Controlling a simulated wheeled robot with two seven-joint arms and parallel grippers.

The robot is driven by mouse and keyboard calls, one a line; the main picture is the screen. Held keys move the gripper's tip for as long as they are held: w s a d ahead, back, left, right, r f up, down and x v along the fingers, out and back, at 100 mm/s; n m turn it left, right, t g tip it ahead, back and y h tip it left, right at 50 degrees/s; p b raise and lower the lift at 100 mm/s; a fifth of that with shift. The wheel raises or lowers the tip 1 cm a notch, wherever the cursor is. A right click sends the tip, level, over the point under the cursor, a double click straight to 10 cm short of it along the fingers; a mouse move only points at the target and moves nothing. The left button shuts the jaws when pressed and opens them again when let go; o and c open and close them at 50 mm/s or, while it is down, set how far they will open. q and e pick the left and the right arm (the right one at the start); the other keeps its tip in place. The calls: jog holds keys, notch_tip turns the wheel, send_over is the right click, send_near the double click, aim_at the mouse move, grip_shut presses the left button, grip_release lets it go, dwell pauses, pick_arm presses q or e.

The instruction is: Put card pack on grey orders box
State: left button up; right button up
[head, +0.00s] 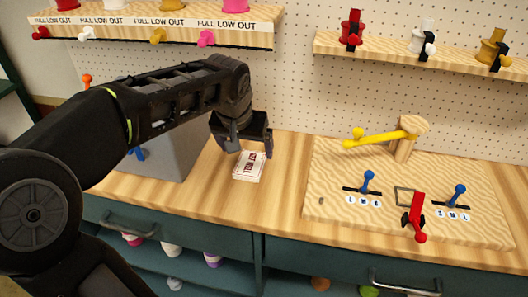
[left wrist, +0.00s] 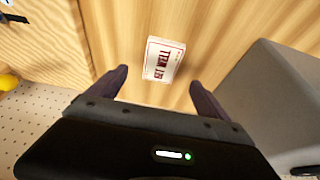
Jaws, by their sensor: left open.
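The card pack (head: 249,166) is a small white pack with dark red print, lying flat on the wooden counter. In the left wrist view the card pack (left wrist: 164,60) lies just beyond and between the fingertips. The grey box (head: 172,150) stands to the left of the pack, partly hidden behind my left arm; it also shows at the right of the left wrist view (left wrist: 275,95). My left gripper (head: 243,150) is open and empty, pointing down above the pack; its fingers also show in the left wrist view (left wrist: 158,85). My right gripper is not in view.
A wooden board (head: 325,220) with blue levers, a red lever (head: 416,218) and a yellow handle (head: 375,137) stands to the right. Shelves with spools (head: 352,28) hang on the pegboard. The counter between pack and board is clear.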

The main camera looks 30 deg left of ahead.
aim_at(250, 164)
pick_arm(q)
jog(key=shift+s+r, duration=0.15)
jog(key=shift+x, duration=1.35)
jog(key=shift+p+x, duration=0.35)
jog(key=shift+x, duration=2.3)
jog(key=shift+s, duration=0.1)
jog(key=c, duration=1.7)
jog(key=shift+o, duration=0.2)
notch_tip(250, 164, up, 10)
